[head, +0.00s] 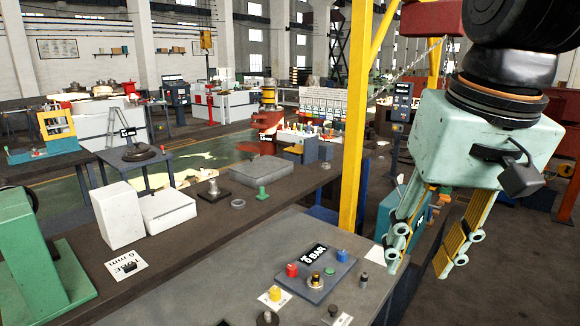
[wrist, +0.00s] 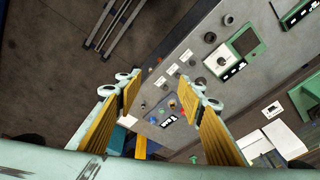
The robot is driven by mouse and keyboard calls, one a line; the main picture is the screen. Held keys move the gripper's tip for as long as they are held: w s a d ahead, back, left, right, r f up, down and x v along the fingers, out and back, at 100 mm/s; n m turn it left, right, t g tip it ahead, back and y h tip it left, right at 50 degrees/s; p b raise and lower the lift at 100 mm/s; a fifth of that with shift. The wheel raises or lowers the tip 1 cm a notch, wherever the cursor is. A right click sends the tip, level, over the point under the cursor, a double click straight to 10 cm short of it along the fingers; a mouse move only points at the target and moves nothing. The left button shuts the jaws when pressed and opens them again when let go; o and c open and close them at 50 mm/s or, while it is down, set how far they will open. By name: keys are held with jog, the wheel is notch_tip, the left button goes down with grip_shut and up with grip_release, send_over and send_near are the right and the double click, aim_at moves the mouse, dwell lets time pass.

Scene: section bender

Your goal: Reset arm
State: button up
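My gripper (head: 417,268) is a pale green body with two yellow-padded fingers. It hangs at the right of the head view, fingers pointing down. The fingers are spread apart with nothing between them. The wrist view also shows the open gripper (wrist: 158,90), with the floor and a grey bench surface far beyond the fingers. It touches nothing that I can see.
A yellow post (head: 356,120) stands just left of my gripper. A dark bench (head: 215,222) holds a white box (head: 118,214), a grey plate (head: 258,169) and small parts. A green machine (head: 30,245) stands at the left. Open floor (wrist: 60,60) shows in the wrist view.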

jog(key=s+d+f, duration=0.1)
jog(key=s+f, duration=0.1)
jog(key=s, duration=0.4)
jog(key=s+f+n+t+b, duration=0.1)
jog(key=s+f, duration=0.2)
jog(key=s, duration=0.3)
jog(key=shift+d+f, duration=0.25)
jog(key=shift+d, duration=0.15)
